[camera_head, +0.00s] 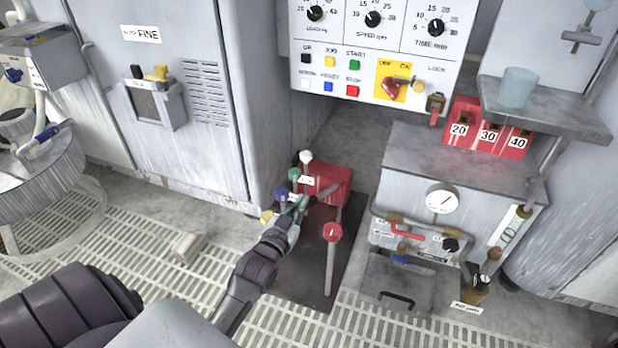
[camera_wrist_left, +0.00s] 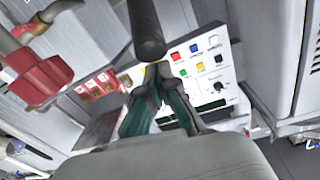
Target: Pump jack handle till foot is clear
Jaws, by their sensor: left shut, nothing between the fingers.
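A red jack body (camera_head: 333,178) sits on a dark floor plate beneath the control panel. A dark rod (camera_head: 325,193), apparently its handle, slants from the red body toward my left gripper (camera_head: 299,206). In the left wrist view, a dark rounded bar (camera_wrist_left: 147,28) lies just beyond the tips of my left gripper (camera_wrist_left: 156,72). The fingers are shut and empty; I cannot tell whether they touch the bar. A grey post with a red round top (camera_head: 332,232) stands in front of the jack. The foot cannot be made out. My right gripper is out of view.
White, green, blue and yellow knobs (camera_head: 281,195) crowd close beside my gripper. The control panel (camera_head: 365,55) hangs above. A grey gauge unit (camera_head: 450,178) stands to the right and a tall cabinet (camera_head: 215,110) to the left. Grating (camera_head: 140,235) covers the open floor.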

